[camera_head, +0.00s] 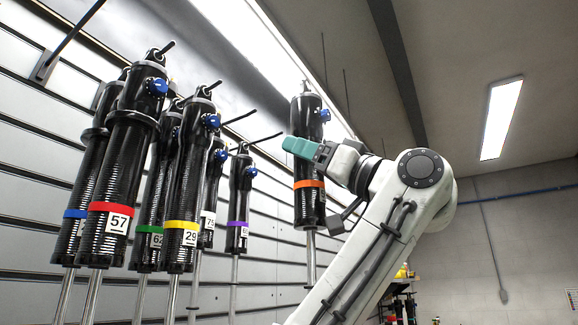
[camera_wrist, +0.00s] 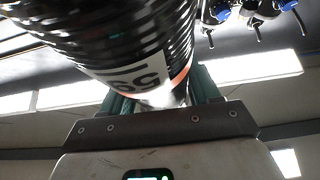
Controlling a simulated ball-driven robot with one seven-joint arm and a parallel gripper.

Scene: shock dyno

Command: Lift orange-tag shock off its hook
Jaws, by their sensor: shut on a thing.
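The orange-tag shock (camera_head: 309,120) is a black cylinder with a blue knob, an orange band and a silver rod. It hangs nearly upright in the head view, apart from the other shocks. My gripper (camera_head: 300,148) is shut on its body, just above the orange band, with a teal finger across it. I see no hook passing through its top eye in the head view. In the wrist view the ribbed shock body (camera_wrist: 100,40) fills the upper left, its number label and orange band close to my gripper (camera_wrist: 163,97).
Several other shocks hang on hooks at left, including red-band 57 (camera_head: 125,150), yellow-band 29 (camera_head: 187,180) and the purple-band shock (camera_head: 238,200). An empty-looking hook (camera_head: 70,40) sticks out at upper left. Open room lies to the right.

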